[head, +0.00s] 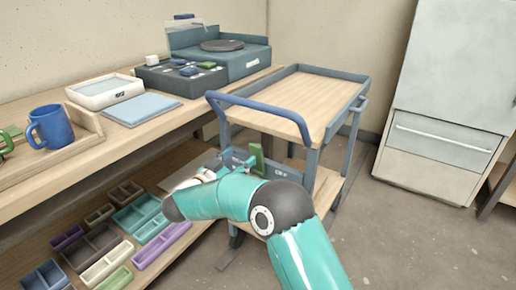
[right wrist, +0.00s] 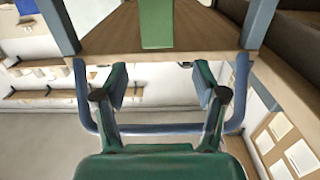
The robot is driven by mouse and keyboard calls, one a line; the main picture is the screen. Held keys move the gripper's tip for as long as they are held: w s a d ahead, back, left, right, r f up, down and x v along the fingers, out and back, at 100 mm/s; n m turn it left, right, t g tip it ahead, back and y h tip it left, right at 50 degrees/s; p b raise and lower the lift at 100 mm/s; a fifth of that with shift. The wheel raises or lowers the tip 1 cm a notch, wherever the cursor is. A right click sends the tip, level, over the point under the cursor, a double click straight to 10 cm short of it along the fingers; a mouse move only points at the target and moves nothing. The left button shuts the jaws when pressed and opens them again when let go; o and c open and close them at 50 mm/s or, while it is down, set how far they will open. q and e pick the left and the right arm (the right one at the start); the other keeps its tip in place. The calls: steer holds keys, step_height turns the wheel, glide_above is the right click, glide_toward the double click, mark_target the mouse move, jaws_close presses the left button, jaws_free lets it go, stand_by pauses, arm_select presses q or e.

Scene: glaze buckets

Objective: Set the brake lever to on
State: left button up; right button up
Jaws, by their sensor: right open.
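The brake lever is a green upright piece (head: 257,158) on a dark plate (head: 285,170) with a small white label, low on the near side of the cart (head: 310,90). In the right wrist view the green lever (right wrist: 156,22) is at the top middle, beyond the fingertips. My right gripper (head: 230,163) is just left of the lever in the head view, partly hidden by my teal forearm. In the right wrist view my right gripper (right wrist: 160,85) is open, with nothing between its fingers. My left gripper is out of view.
The cart's blue push handle (head: 250,103) curves above my gripper. A workbench (head: 120,135) stands left with a blue mug (head: 51,127) and a turntable device (head: 222,46). Coloured bins (head: 145,215) fill its lower shelf. A grey cabinet (head: 450,90) stands right. Floor is clear at lower right.

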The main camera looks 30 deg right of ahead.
mark_target(253, 147)
steer(key=b+x, duration=0.1)
steer(key=x, duration=0.7)
steer(key=shift+w+d+b, duration=0.1)
steer(key=shift+d+b, duration=0.1)
steer(key=shift+b, duration=0.1)
